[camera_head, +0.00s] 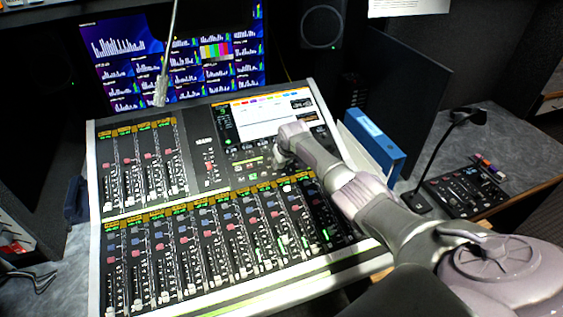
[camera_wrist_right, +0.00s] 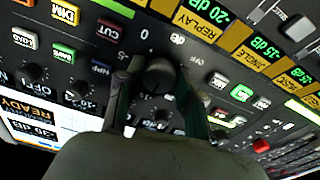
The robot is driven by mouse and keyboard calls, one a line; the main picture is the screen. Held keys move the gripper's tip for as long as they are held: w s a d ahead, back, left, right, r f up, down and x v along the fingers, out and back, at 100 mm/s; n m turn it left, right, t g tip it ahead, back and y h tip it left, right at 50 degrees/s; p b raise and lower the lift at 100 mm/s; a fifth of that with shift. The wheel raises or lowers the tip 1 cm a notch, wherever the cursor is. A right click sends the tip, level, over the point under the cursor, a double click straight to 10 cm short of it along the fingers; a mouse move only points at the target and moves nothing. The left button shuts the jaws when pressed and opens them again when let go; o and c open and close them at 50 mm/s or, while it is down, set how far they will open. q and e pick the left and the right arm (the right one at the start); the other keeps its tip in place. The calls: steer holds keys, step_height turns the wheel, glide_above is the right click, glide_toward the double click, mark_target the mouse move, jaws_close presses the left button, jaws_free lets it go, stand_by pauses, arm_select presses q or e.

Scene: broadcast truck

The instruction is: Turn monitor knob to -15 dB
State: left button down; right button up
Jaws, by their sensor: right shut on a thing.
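The mixing console (camera_head: 107,240) stands on the desk in the head view. My right gripper (camera_head: 281,150) reaches over its upper right part, below the console's screen, and hides the knob there. In the right wrist view my right gripper (camera_wrist_right: 157,88) is shut on a black round knob (camera_wrist_right: 158,72), one finger on each side. A "0" mark is printed by the knob, with another mark to its right. I cannot read a pointer line or the knob's dB setting. No label names it clearly. My left gripper is not in view.
Lit buttons and small knobs (camera_wrist_right: 80,90) sit close to the held knob. Channel displays (camera_wrist_right: 240,50) run along the upper right. A blue binder (camera_head: 375,140) stands right of the console, near my right arm.

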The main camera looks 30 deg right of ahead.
steer(key=o, duration=1.2)
steer(key=shift+c, duration=0.2)
steer(key=v, duration=1.2)
